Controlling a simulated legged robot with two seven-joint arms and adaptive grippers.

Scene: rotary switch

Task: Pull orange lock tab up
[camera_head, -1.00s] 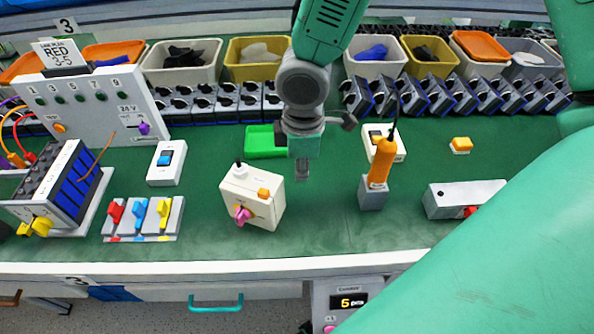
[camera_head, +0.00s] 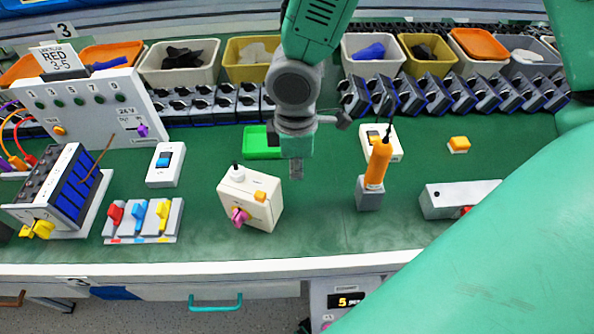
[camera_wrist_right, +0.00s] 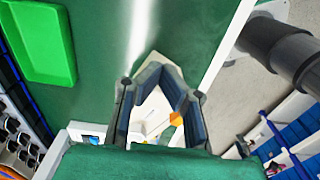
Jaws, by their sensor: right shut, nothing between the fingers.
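The orange lock tab (camera_head: 260,196) sits on the upper right of the front face of a cream switch box (camera_head: 235,200), above and right of a pink rotary knob (camera_head: 239,216). My right gripper (camera_head: 296,170) is shut and empty, pointing down to the right of and behind the box, apart from it. In the right wrist view the shut fingers (camera_wrist_right: 160,65) frame part of the cream box (camera_wrist_right: 153,112) and the orange tab (camera_wrist_right: 176,118); the rest is hidden by the fingers and gripper body. My left gripper is not in view.
A green tray (camera_head: 262,142) lies behind the box. An orange-handled tool (camera_head: 377,165) stands upright in a grey block to the right. A red-blue-yellow switch block (camera_head: 142,220) is on the left. The green mat in front of the gripper is clear.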

